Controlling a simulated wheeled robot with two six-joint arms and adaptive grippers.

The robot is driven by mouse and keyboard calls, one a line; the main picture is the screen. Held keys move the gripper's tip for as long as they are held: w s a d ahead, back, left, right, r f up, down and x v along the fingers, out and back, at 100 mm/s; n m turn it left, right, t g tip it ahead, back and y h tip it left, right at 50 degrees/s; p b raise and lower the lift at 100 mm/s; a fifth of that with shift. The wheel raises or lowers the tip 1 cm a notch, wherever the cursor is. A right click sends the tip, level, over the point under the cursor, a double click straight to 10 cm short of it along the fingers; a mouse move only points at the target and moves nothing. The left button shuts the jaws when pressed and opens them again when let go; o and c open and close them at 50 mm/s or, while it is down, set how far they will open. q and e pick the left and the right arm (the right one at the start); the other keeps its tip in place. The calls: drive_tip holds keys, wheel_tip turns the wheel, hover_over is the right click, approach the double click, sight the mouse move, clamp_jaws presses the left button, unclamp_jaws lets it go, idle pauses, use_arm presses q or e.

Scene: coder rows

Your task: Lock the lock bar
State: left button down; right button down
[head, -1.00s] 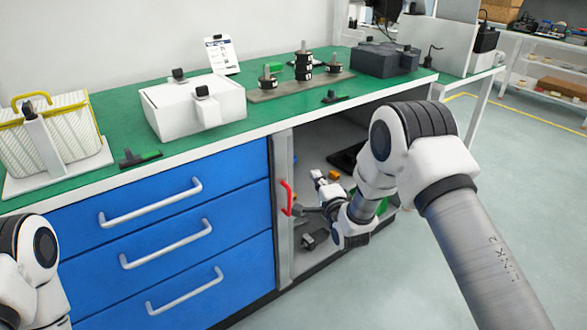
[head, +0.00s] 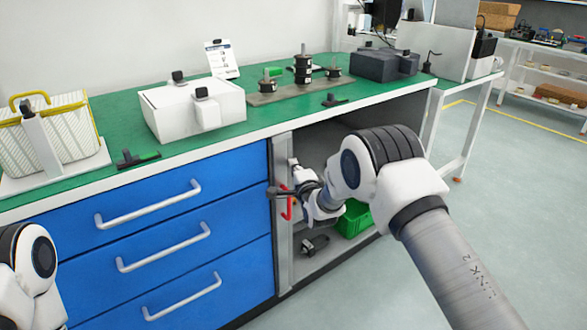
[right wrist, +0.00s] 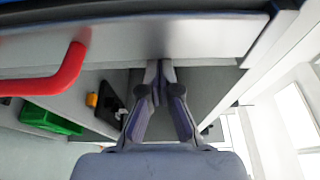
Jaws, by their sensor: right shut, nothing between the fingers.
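The lock bar (head: 284,240) is an upright grey strip at the right edge of the blue drawers, with a red handle (head: 286,212) on it. In the right wrist view the bar (right wrist: 110,45) crosses the top and the red handle (right wrist: 62,75) is at left. My right gripper (head: 274,192) is shut and empty, at the bar near the top of the red handle. Its closed fingertips (right wrist: 158,68) are close to the bar in the right wrist view; I cannot tell whether they touch. My left gripper is out of view; only part of its arm shows.
The blue drawers (head: 165,228) have protruding handles. The open bay right of the bar holds a green bin (head: 353,220) and a dark item (head: 314,245). The green worktop (head: 110,128) overhangs above. The floor at right is clear.

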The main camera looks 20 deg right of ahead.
sight(282, 167)
drive_tip(key=shift+f, duration=0.1)
drive_tip(key=a, duration=0.1)
drive_tip(key=s+a, duration=0.1)
drive_tip(key=a, duration=0.1)
drive_tip(key=shift+p, duration=0.4)
drive_tip(key=shift+s+a, duration=0.15)
drive_tip(key=shift+a, duration=0.1)
drive_tip(key=shift+d, duration=0.1)
